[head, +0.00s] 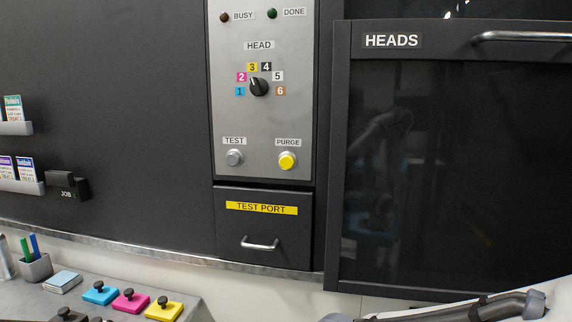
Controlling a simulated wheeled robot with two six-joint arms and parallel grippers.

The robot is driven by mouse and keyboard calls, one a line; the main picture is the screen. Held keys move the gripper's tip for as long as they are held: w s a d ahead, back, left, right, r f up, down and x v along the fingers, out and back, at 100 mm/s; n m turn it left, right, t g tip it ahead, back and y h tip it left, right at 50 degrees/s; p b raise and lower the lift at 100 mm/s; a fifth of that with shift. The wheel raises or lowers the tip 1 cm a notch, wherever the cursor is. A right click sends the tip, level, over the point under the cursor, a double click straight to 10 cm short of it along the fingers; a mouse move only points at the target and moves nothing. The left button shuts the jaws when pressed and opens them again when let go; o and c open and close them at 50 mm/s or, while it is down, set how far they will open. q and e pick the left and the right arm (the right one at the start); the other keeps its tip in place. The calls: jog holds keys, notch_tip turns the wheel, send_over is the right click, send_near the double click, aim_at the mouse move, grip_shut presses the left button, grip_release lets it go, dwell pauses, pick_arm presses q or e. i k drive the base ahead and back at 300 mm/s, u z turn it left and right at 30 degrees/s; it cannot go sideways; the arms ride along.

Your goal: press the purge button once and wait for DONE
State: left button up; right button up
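The yellow PURGE button (287,161) is on the lower right of the grey control panel (225,115), under its PURGE label. The DONE lamp (271,13) at the top right of the panel is dark green and looks unlit. The BUSY lamp (224,17) to its left is dark brown and also looks unlit. Nothing touches the button, and nothing covers it. Part of my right arm shows at the bottom right edge, well below the panel. I cannot make out its gripper. My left gripper is out of view.
The grey TEST button (234,158) is left of PURGE. The HEAD knob (259,87) is above, its pointer toward the upper left. The TEST PORT drawer (262,228) below looks shut. The HEADS door (450,170) fills the right. Coloured blocks (130,301) lie on a bench lower left.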

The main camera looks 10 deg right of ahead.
aim_at(287, 162)
jog(key=u, duration=0.05)
jog(key=k, duration=0.5)
jog(key=u, duration=1.1)
jog(key=i, duration=1)
jog(key=z, duration=2.3)
